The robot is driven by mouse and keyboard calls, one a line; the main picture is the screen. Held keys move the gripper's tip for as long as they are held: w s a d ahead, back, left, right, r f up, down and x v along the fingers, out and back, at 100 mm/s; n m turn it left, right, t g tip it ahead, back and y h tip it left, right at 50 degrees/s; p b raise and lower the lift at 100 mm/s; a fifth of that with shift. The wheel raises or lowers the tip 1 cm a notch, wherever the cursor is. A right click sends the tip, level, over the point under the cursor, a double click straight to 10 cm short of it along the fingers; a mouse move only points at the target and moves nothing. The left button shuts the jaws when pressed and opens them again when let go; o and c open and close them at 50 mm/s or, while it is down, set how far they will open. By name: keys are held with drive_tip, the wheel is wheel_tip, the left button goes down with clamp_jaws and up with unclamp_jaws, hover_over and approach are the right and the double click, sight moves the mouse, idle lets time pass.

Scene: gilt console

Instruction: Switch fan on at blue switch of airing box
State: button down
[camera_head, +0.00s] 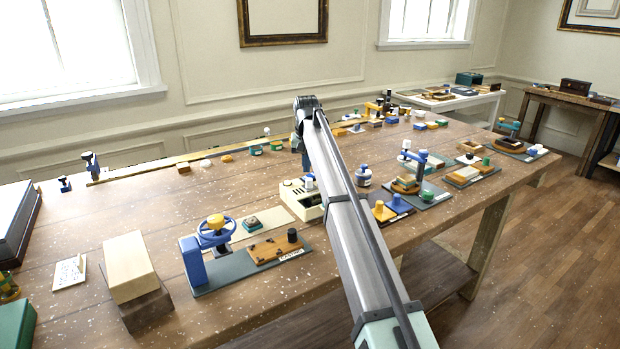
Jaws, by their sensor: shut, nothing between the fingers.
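The airing box (300,201) is a small cream box with dark slots in its front. It stands on the long wooden table, just left of my arm. The switch's position is too small to tell. My arm rises from the lower right and bends down at its far end. My gripper (305,163) is partly hidden by the arm, small and dark. It is shut and empty, and appears just above the blue part; I cannot tell whether they touch.
Left of the box is a grey board (250,265) with a blue handwheel (215,232). Right of my arm stand a white-and-blue jar (363,177) and yellow and blue knobbed blocks (390,206). A cream block (129,266) lies at the left. The left middle tabletop is fairly clear.

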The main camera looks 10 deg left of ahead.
wheel_tip(320, 180, up, 5)
drive_tip(key=shift+r, duration=0.15)
idle(0.6)
drive_tip(key=shift+d, duration=0.1)
